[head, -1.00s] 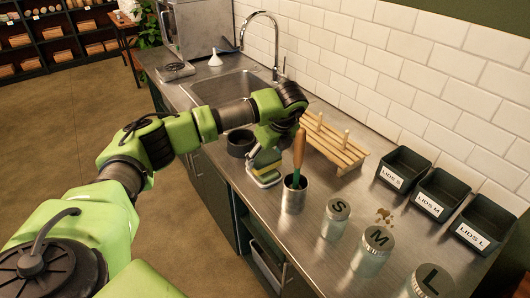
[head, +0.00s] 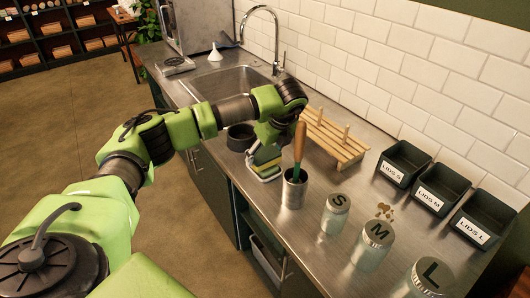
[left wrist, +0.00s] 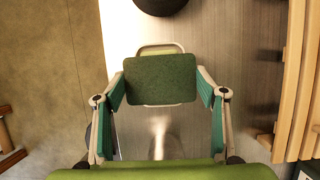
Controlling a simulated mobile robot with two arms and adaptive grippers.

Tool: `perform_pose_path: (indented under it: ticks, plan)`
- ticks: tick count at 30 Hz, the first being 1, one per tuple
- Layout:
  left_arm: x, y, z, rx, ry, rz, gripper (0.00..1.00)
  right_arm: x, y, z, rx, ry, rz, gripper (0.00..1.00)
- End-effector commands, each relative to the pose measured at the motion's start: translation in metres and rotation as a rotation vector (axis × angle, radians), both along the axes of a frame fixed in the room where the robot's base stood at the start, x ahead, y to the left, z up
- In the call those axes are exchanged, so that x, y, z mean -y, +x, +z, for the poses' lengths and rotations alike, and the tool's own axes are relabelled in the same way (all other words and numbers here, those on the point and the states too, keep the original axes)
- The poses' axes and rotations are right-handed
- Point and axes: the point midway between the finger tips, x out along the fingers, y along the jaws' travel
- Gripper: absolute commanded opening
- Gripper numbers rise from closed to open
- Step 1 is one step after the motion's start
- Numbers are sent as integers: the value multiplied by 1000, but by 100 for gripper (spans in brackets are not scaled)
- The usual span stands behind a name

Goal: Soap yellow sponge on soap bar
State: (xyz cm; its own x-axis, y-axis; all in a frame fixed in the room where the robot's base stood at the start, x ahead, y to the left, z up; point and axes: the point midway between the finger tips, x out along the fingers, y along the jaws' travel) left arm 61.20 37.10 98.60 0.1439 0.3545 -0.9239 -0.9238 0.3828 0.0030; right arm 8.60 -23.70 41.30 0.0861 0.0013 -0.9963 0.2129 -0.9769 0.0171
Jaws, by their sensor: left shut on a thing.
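My left gripper (head: 265,150) points down over the counter and is shut on the yellow sponge (head: 266,165). In the left wrist view the sponge shows its dark green top face (left wrist: 160,80) between the two fingers. The pale soap dish (head: 267,178) lies directly under the sponge; its rim (left wrist: 175,46) shows beyond the sponge's far edge. A yellow-green strip inside that rim looks like the soap bar (left wrist: 158,51), mostly hidden by the sponge. I cannot tell whether sponge and bar touch. My right gripper is out of view.
A metal cup (head: 294,190) with a wooden-handled tool stands close right of the sponge. A dark round container (head: 239,138) is behind it, and a wooden rack (head: 333,138) to the right. Jars S (head: 336,214), M (head: 373,248) and L (head: 427,279) line the near counter. The sink (head: 228,83) is beyond.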

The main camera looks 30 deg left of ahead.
Motion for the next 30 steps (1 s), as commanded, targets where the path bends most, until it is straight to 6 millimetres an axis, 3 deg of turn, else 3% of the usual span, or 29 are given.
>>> perform_pose_path:
  ticks: [30]
  plan:
    - [0, 0, -7, -2, 0, -1, 48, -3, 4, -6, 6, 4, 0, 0]
